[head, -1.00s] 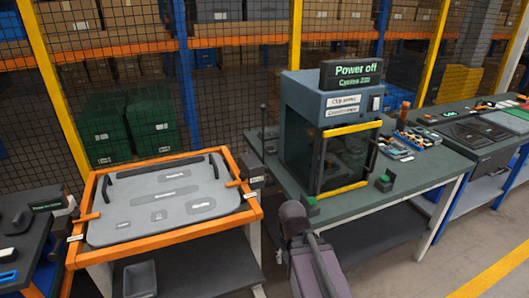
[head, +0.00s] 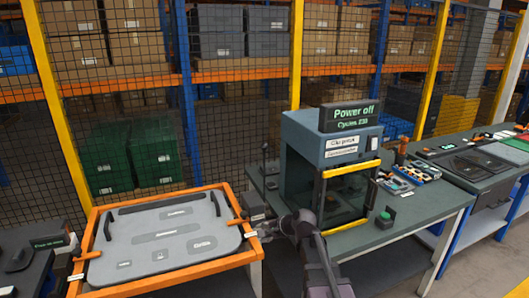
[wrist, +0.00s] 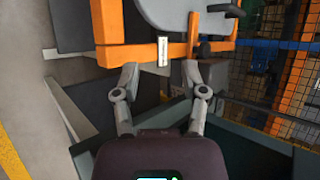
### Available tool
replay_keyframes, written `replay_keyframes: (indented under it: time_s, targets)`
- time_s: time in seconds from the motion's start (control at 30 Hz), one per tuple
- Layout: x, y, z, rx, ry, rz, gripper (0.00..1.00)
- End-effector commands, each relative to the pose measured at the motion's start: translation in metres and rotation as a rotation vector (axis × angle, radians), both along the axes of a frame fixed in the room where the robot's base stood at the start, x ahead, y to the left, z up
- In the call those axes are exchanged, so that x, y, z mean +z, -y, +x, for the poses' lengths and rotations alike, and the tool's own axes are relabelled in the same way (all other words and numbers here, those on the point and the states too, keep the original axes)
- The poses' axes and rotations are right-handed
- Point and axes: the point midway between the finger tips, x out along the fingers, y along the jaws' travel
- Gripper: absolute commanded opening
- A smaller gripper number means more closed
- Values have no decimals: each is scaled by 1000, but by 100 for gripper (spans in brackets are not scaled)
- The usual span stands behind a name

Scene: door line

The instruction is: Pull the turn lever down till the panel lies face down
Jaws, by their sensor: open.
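The grey panel (head: 165,235) lies flat in an orange frame (head: 165,281), with labelled patches on its upper side. My gripper (head: 266,231) is just right of the frame's right side. In the wrist view my gripper (wrist: 161,72) is open and empty, its fingers pointing at the orange frame bar (wrist: 125,56). An orange upright piece (wrist: 193,28) stands right of a white label there. Contact with the frame is not clear.
A green-topped bench (head: 400,222) with a grey machine (head: 318,155) marked "Power off" stands right of the frame. A green button (head: 385,216) sits at its front. Wire mesh fencing and shelves close off the back. A dark bench (head: 30,250) stands at left.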

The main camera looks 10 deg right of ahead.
Motion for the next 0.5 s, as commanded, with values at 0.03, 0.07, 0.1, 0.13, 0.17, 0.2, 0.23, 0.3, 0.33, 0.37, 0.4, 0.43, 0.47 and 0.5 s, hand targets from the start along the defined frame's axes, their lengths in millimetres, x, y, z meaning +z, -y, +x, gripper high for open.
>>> replay_keyframes:
  time_s: [0.03, 0.07, 0.1, 0.13, 0.17, 0.2, 0.23, 0.3, 0.33, 0.37, 0.4, 0.43, 0.47, 0.5]
  targets:
    - [17, 4, 19, -73, -3, 90, 55]
    - [25, 6, 28, -115, -7, 147, 55]
    - [36, 9, 39, -172, -14, 225, 55]
    - [44, 12, 48, -213, -20, 285, 55]
    - [52, 15, 56, -255, -26, 345, 55]
    - [63, 20, 67, -309, -37, 425, 55]
    - [71, 24, 75, -348, -46, 488, 55]
    - [90, 36, 93, -436, -68, 634, 55]
    - [98, 41, 101, -473, -79, 698, 55]
    - [106, 47, 108, -507, -90, 761, 55]
    - [115, 55, 117, -551, -106, 842, 55]
    - [122, 61, 123, -581, -118, 902, 55]
    - [128, 67, 129, -610, -129, 959, 55]
    - [135, 74, 135, -643, -146, 1029, 55]
